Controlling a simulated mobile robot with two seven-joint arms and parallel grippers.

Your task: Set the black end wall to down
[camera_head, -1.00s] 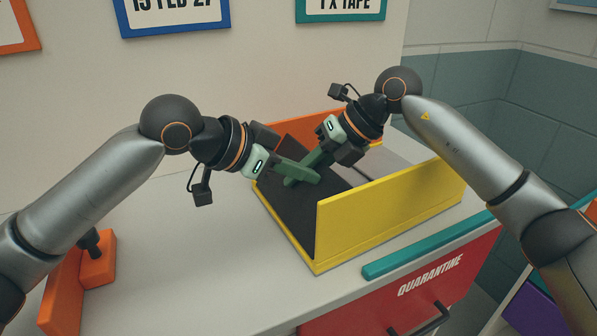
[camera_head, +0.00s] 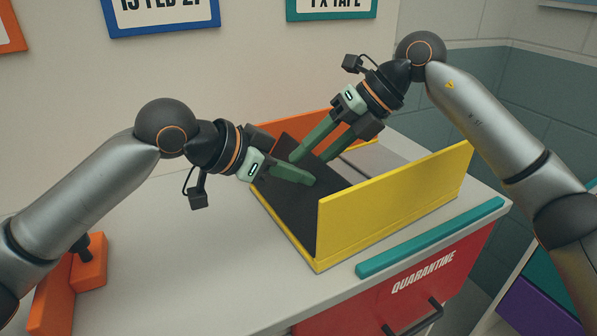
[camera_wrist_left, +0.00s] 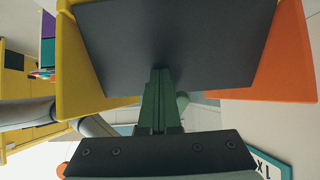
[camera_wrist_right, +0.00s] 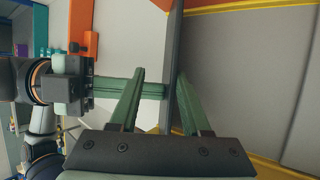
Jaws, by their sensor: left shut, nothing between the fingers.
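The black end wall (camera_head: 287,212) stands raised at the left end of a box, its exact tilt hard to judge. My left gripper (camera_head: 311,181) is shut and empty, its fingertips at the wall's outer face. The wall's broad face fills the upper middle of the left wrist view (camera_wrist_left: 180,35). My right gripper (camera_head: 306,160) is open over the wall's upper edge. In the right wrist view the wall (camera_wrist_right: 174,50) shows nearly edge-on between the spread fingers, which do not close on it. The left fingers hide part of the wall in the head view.
The box has a yellow front wall (camera_head: 400,205), an orange back wall (camera_head: 345,122) and a grey interior (camera_head: 378,160). A teal bar (camera_head: 430,238) lies along the counter's front edge. An orange fixture (camera_head: 88,265) stands at left.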

